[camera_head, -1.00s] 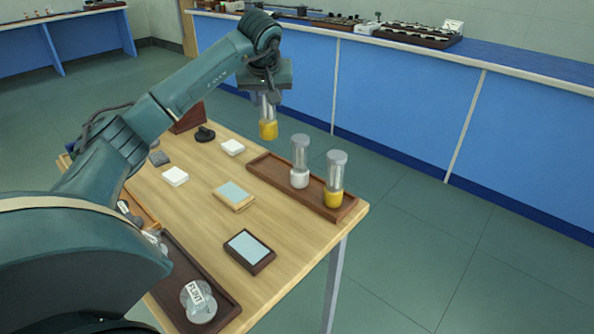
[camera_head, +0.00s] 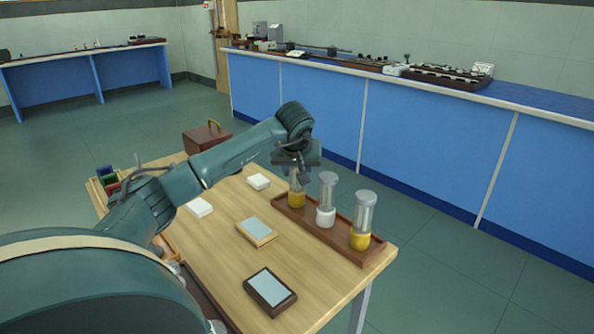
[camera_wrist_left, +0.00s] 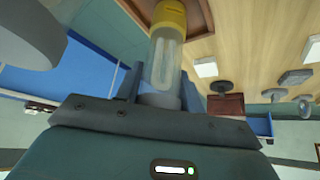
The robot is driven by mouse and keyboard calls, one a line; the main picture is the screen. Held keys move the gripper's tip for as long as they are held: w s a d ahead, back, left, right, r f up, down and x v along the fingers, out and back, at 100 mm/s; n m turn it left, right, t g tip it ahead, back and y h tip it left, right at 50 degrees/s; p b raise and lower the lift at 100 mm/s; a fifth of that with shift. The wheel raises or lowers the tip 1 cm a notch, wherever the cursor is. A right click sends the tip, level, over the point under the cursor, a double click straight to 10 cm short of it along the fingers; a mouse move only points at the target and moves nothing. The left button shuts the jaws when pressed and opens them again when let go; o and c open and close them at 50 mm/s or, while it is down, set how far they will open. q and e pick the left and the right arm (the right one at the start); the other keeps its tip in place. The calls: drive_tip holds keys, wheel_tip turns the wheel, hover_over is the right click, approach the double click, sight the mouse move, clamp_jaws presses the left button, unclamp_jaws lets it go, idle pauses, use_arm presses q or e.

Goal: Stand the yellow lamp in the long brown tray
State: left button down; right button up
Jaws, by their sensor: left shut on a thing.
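My left gripper (camera_head: 296,172) is shut on the grey top of a yellow-based glass lamp (camera_head: 296,199). The lamp hangs upright at the far left end of the long brown tray (camera_head: 312,231). Its base looks at or just above the tray floor; I cannot tell if it touches. In the left wrist view the gripper (camera_wrist_left: 160,90) grips the lamp (camera_wrist_left: 165,52), with its yellow base against the brown tray (camera_wrist_left: 200,14). A white-based lamp (camera_head: 326,216) and another yellow-based lamp (camera_head: 360,239) stand in the tray. My right gripper is out of view.
On the wooden table lie a tan-framed plate (camera_head: 257,230), a dark-framed plate (camera_head: 270,290) and two white blocks (camera_head: 200,207) (camera_head: 259,182). A brown box (camera_head: 206,137) stands at the back. A blue bench (camera_head: 430,145) runs behind.

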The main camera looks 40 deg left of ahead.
use_arm(q)
drive_tip(key=c, duration=0.9)
unclamp_jaws()
drive_tip(key=shift+f, duration=0.1)
drive_tip(key=shift+r, duration=0.45)
drive_tip(key=p+v, duration=0.1)
drive_tip(key=v, duration=1)
drive_tip(key=shift+s+d+r, duration=0.15)
drive_tip(key=shift+s+d, duration=0.05)
drive_tip(key=shift+s, duration=0.05)
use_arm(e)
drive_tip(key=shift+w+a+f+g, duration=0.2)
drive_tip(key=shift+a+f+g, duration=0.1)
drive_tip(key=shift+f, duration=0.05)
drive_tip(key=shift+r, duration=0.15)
